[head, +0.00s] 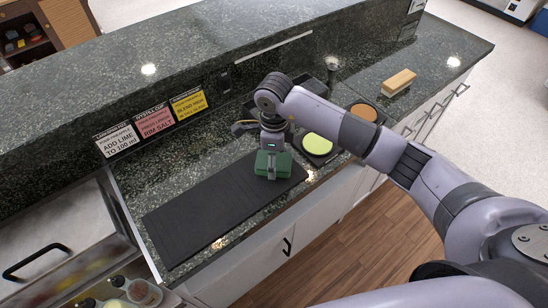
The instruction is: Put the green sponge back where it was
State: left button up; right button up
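The green sponge (284,166) is at the right end of the black mat on the counter. My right gripper (271,168) points straight down over it, with one finger against its near side; the far finger is hidden. The gripper looks shut on the sponge. I cannot tell whether the sponge rests on the mat or is just above it. My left gripper is not in view.
The black bar mat (200,210) is otherwise bare. A round yellow-green piece (318,145) and a round brown one (364,112) lie to the right. A wooden block (398,82) is farther right. Three label cards (155,122) stand along the raised ledge.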

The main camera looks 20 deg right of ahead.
jog(key=shift+o, duration=0.6)
jog(key=shift+r, duration=0.3)
notch_tip(320, 180, up, 12)
jog(key=b, duration=0.3)
jog(key=shift+f, duration=0.15)
